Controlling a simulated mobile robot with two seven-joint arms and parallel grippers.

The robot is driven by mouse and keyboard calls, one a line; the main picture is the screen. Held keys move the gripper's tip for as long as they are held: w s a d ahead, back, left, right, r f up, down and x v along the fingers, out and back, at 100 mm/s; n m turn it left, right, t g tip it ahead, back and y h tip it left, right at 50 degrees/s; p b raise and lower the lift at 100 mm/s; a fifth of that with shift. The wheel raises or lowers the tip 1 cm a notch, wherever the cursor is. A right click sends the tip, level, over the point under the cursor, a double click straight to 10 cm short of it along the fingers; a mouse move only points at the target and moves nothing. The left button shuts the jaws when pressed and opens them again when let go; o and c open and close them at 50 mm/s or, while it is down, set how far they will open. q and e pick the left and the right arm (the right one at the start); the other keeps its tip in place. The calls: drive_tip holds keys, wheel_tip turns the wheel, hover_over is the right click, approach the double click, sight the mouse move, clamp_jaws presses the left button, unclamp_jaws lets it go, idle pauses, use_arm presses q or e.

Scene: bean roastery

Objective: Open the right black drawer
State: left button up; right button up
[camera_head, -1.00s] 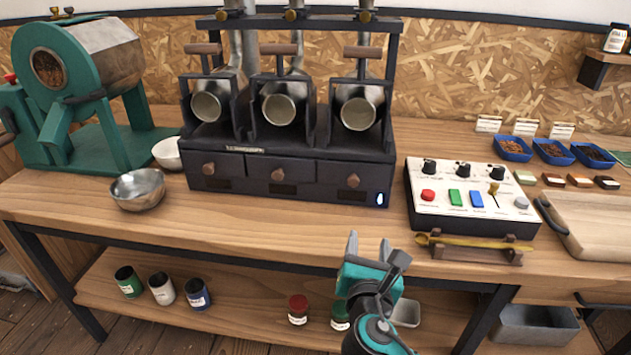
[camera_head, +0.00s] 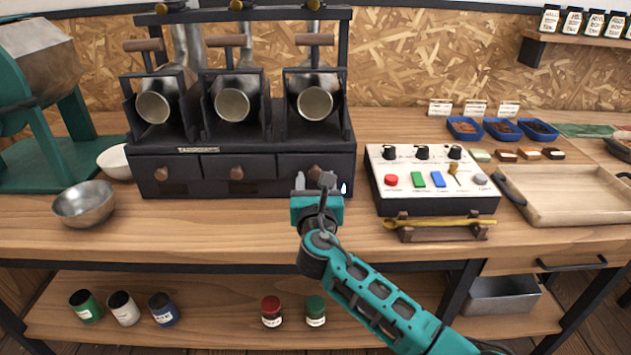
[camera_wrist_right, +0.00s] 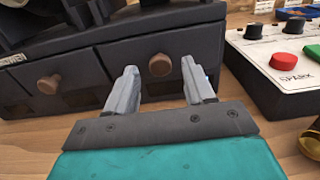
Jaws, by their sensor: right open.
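The black roaster unit (camera_head: 250,188) stands on the wooden counter with three drawers in a row, all looking shut. The right black drawer (camera_head: 342,166) is partly hidden behind my right gripper (camera_head: 315,183) in the head view. In the right wrist view, that drawer's front (camera_wrist_right: 130,54) and its round brown knob (camera_wrist_right: 160,65) show clearly. My right gripper (camera_wrist_right: 167,82) is open and empty, its two fingers on either side of the knob in the picture. The knob appears a little beyond the fingertips; contact cannot be seen. My left gripper is not in view.
A white control panel (camera_head: 432,185) with buttons and knobs stands close to the right of the drawers. A golden scoop on a wooden rest (camera_head: 440,224) lies before it. A metal bowl (camera_head: 85,204) sits at left. The counter before the drawers (camera_head: 220,228) is clear.

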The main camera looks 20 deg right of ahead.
drive_tip(key=shift+x, duration=0.8)
drive_tip(key=shift+c, duration=0.3)
clamp_jaws()
